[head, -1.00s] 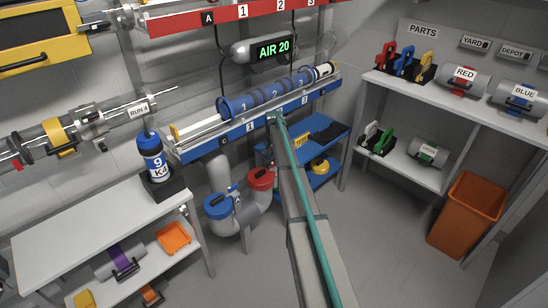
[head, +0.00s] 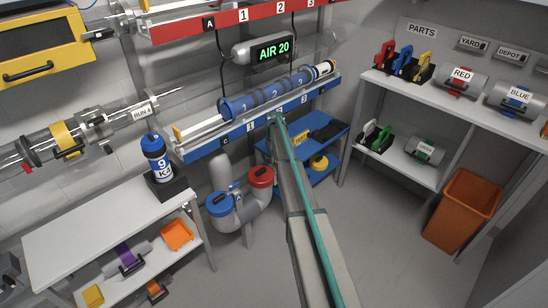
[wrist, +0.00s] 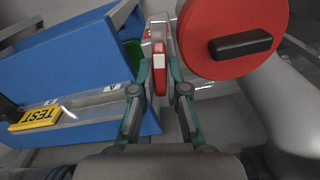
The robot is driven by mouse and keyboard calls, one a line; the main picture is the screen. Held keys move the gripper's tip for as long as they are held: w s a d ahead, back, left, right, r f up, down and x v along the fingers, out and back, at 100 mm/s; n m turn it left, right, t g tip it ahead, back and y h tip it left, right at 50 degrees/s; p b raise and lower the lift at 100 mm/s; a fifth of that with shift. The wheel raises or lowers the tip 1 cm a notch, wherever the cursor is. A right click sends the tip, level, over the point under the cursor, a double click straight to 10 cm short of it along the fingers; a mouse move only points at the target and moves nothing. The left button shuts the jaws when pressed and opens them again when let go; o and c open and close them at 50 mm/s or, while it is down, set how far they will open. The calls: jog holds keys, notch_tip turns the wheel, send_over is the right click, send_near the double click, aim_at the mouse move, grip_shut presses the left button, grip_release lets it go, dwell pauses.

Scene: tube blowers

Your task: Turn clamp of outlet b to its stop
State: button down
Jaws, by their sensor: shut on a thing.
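My gripper (wrist: 159,76) is shut on a narrow red and white clamp lever (wrist: 159,58) in the wrist view, one teal finger on each side. The lever stands upright in the picture, just left of a round red cap (wrist: 228,22) with a black handle.
A grey pipe (wrist: 285,95) is close on the right. A blue rail (head: 250,128) with blue tubes hangs above the caps in the head view.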

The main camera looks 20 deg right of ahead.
jog(key=shift+n+p, duration=0.3)
jog(key=shift+n, duration=1)
jog(key=c, duration=1.2)
grip_release()
jog(key=shift+r, duration=0.15)
notch_tip(320, 180, up, 12)
jog(key=shift+f, duration=0.1)
